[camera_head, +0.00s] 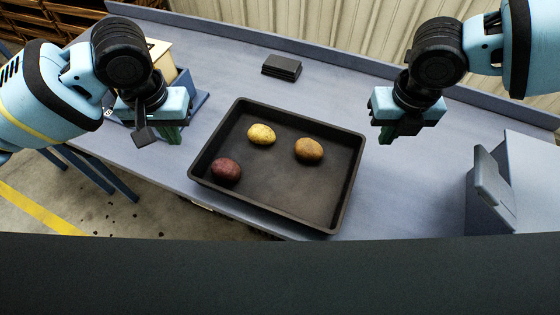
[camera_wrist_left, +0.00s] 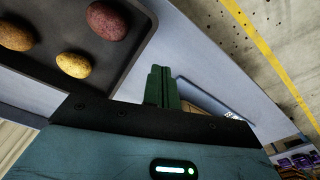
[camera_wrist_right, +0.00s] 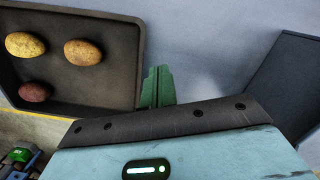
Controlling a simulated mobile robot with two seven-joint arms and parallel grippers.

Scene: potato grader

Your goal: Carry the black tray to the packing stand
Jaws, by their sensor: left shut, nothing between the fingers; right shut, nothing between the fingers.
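The black tray (camera_head: 300,190) lies on the grey-blue table in the middle of the head view, with two yellow-brown potatoes (camera_head: 309,149) and one dark red potato (camera_head: 226,171) in it. My left gripper (camera_head: 172,137) is shut and empty, to the left of the tray and apart from it. My right gripper (camera_head: 387,135) is shut and empty, just beyond the tray's right side. The left wrist view shows the tray's corner (camera_wrist_left: 125,72) beside the green fingers (camera_wrist_left: 161,88). The right wrist view shows the tray (camera_wrist_right: 110,92) left of the green fingers (camera_wrist_right: 157,88). I cannot identify the packing stand.
A small black block (camera_head: 281,67) lies near the table's back edge. A grey box-like unit (camera_head: 495,195) stands at the right. A blue bin with a cream-coloured box (camera_head: 160,58) is behind my left gripper. The table (camera_head: 420,190) is clear right of the tray.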

